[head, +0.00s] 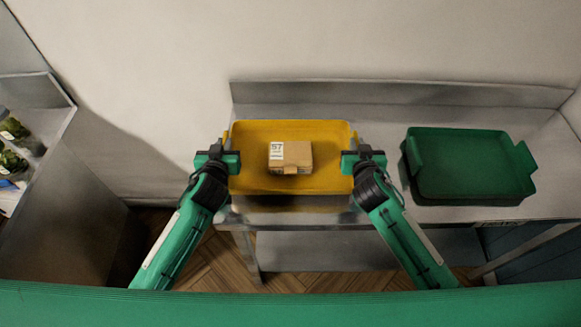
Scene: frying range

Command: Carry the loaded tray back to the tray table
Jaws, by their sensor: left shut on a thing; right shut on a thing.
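A yellow tray (325,184) is in the middle of the head view, with a small brown box (291,157) with a white label lying in it. My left gripper (230,160) is shut on the tray's left side. My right gripper (350,161) is shut on its right side. The tray is level, over the front left part of a grey metal table (380,113). I cannot tell whether the tray touches the table top.
A green tray (470,165) stands on the table to the right, with a gap to my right gripper. A shelf (42,92) with jars stands at the far left. A raised back edge (400,93) runs along the wall.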

